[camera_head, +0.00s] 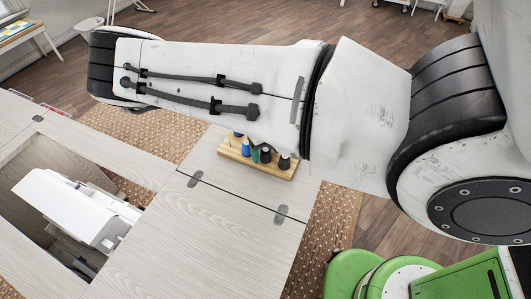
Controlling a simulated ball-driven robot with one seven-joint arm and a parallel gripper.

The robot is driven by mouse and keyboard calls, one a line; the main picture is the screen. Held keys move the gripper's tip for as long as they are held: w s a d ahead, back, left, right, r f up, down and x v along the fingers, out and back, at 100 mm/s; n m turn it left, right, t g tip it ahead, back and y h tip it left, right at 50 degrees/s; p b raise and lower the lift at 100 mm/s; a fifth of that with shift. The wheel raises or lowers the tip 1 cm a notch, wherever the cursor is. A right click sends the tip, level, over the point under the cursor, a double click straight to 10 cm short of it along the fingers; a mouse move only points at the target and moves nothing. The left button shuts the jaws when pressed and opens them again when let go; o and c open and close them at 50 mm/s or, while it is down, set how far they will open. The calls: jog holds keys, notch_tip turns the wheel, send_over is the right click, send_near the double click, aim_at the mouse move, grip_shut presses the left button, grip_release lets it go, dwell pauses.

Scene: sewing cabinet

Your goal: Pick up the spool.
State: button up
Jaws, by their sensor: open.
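Several small spools stand in a row on a light wooden rack (232,152) on the cabinet top, just below my white arm. I can make out a blue spool (246,147), a dark green spool (265,155) and a black spool (284,162) at the right end. The left end of the row is close under the arm's edge and partly hidden by it. Which spool is the task's one, I cannot tell. My arm crosses the upper part of the view. My gripper is not in view.
The pale wood sewing cabinet (220,235) has a recess at left holding a white sewing machine (75,210). Its top is clear in front of the rack. A brown patterned rug (335,215) lies beneath. A table (18,33) stands at the far upper left.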

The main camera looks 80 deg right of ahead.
jog(key=shift+f, duration=0.3)
jog(key=shift+c, duration=0.2)
jog(key=c, duration=1.1)
